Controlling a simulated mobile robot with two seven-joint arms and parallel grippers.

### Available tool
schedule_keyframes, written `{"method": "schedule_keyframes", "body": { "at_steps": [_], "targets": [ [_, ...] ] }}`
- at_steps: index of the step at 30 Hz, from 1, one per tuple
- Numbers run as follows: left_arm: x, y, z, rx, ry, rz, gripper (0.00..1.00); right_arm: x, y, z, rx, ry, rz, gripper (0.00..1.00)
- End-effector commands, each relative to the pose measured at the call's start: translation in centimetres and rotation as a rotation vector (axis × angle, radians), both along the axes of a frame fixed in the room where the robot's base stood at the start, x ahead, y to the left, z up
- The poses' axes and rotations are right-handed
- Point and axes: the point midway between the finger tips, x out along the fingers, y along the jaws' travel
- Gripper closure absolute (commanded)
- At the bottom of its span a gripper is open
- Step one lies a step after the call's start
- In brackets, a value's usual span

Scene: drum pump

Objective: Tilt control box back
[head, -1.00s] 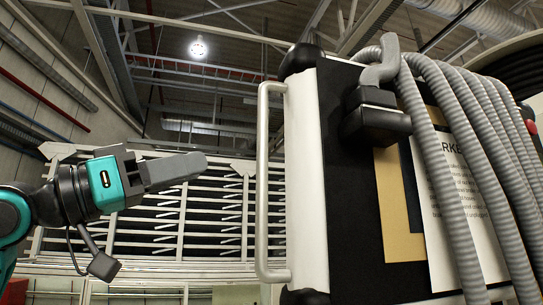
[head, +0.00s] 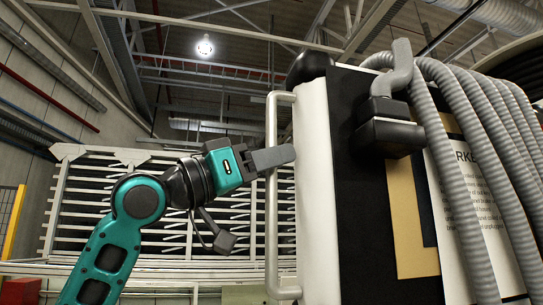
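The control box (head: 318,190) fills the right half of the head view, with a white side, a black front strip and rounded black corners. A pale vertical bar handle (head: 271,225) runs along its left side. My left gripper (head: 274,158) is at the upper part of this handle, its grey fingers crossing the bar and reaching toward the white side. The fingers overlap in this view, so I cannot tell whether they are open or closed around the bar. My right gripper is not in view.
Thick grey corrugated hoses (head: 455,170) hang over the box from a grey elbow and black fitting (head: 388,128). A white slatted rack (head: 90,200) stands behind, to the left.

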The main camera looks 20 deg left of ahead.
Motion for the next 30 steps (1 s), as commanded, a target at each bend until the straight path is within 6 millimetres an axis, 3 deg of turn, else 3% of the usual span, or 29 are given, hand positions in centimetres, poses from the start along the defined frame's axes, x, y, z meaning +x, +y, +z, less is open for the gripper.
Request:
{"method": "schedule_keyframes", "body": {
  "at_steps": [6, 16, 30],
  "targets": [
    [0.01, -0.01, 0.01, 0.000, 0.000, 0.000, 0.71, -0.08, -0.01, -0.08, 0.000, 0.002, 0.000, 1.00],
    [0.00, 0.01, -0.01, 0.000, 0.000, 0.000, 1.00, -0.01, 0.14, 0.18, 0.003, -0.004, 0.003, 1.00],
    [0.12, -0.15, 0.00, -0.002, 0.005, 0.000, 1.00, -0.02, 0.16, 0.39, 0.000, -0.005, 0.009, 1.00]
  ]
}}
